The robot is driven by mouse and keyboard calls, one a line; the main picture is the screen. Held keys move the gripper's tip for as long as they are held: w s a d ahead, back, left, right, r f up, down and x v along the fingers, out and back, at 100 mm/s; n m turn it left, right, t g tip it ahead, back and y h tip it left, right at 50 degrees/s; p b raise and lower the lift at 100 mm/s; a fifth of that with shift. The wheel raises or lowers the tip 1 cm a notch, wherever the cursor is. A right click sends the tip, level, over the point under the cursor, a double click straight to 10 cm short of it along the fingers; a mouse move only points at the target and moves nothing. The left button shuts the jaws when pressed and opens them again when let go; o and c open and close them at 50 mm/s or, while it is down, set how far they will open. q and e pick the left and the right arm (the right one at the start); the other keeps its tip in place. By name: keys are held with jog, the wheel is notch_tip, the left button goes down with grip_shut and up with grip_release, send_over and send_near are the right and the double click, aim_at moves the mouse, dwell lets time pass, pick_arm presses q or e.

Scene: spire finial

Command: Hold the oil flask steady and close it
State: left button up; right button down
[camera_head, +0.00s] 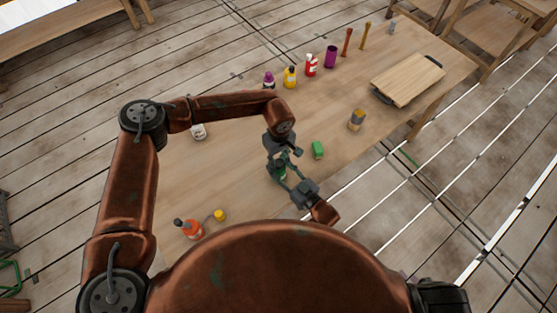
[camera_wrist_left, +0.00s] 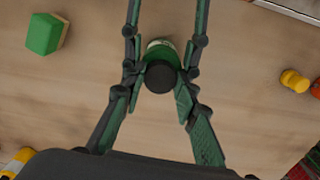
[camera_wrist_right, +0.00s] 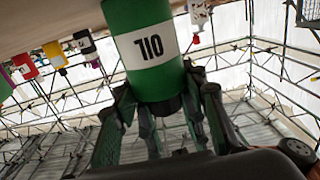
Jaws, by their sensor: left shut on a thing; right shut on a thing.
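The green oil flask (camera_wrist_right: 158,72) with a white band and dark lettering stands upright; the right wrist view shows it upside down. Its dark round cap (camera_wrist_left: 160,78) is at the flask's top end. My left gripper (camera_head: 281,163) comes down from above and is shut on the cap, with its pads on either side in the left wrist view. My right gripper (camera_head: 287,178) reaches in from the near side and is shut on the flask. The fingers of both grippers crowd together and hide much of the flask in the head view. I cannot tell how firmly the cap is seated.
A green block (camera_head: 317,150) and a grey-yellow can (camera_head: 356,120) stand to the right. An orange bottle (camera_head: 188,229) and a yellow item (camera_head: 219,215) are at the near left. Several bottles line the far edge. A wooden board (camera_head: 408,80) lies far right.

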pick_arm(q)
jog(key=shift+s+a+f, duration=0.1)
jog(key=shift+f, duration=0.35)
jog(key=shift+r, duration=0.35)
jog(key=shift+c, duration=0.4)
jog(key=shift+r, duration=0.6)
jog(key=shift+f, duration=0.95)
dwell(0.7)
jog(key=o, duration=0.8)
jog(key=shift+f, duration=0.1)
jog(key=shift+a, duration=0.1)
jog(key=shift+r, duration=0.25)
